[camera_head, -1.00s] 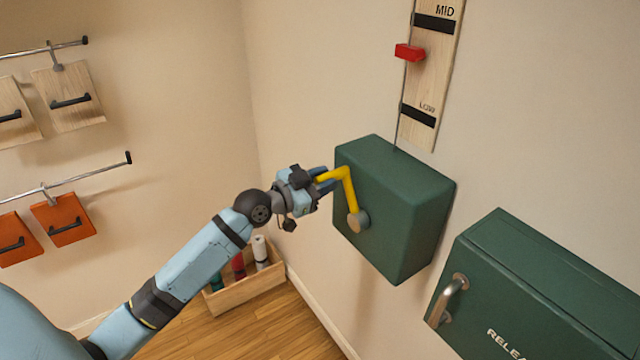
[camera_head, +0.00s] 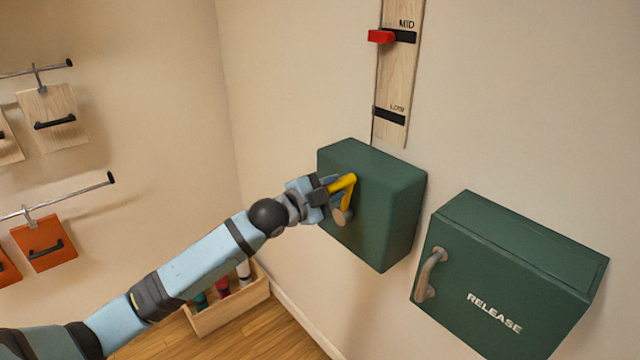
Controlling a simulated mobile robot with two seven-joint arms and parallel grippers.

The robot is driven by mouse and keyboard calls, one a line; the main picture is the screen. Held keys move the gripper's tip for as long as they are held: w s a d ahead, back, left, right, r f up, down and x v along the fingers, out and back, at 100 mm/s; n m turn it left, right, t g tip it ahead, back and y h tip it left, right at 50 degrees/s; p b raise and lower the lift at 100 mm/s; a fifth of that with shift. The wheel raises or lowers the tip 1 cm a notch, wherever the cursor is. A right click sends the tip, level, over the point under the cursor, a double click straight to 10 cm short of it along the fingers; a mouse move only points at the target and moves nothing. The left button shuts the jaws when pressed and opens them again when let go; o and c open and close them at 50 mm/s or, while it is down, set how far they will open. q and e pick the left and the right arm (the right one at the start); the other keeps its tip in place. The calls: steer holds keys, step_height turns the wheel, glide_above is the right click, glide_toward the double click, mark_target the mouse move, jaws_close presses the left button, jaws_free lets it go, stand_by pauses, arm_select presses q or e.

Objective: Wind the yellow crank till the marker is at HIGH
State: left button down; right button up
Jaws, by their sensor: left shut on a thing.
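The yellow crank (camera_head: 347,191) sticks out from the front of a green box (camera_head: 378,205) on the wall. Above the box a wooden scale board (camera_head: 393,75) carries black bands labelled MID and LOW. The red marker (camera_head: 380,37) sits at the left edge of the board, level with the MID band. The board's top runs out of view, and no HIGH label shows. My right gripper is not in view.
A second green box (camera_head: 505,270) labelled RELEASE, with a grey handle (camera_head: 430,273), is on the wall at the right. A wooden crate (camera_head: 232,309) with bottles stands on the floor below my arm. Wooden and orange panels (camera_head: 44,242) hang from rails at left.

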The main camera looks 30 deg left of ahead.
arm_select(q)
steer(key=s+d+f+m, duration=0.3)
steer(key=d+f+m, duration=0.3)
steer(key=d+m, duration=0.2)
steer(key=shift+s+f+m+b, duration=0.15)
steer(key=shift+f+m+b, duration=0.2)
steer(key=shift+m, duration=0.95)
steer(key=c, duration=0.9)
jaws_free()
steer(key=b+v, duration=0.3)
steer(key=v, duration=1)
steer(key=shift+s+a, duration=0.15)
steer(key=shift+s, duration=0.2)
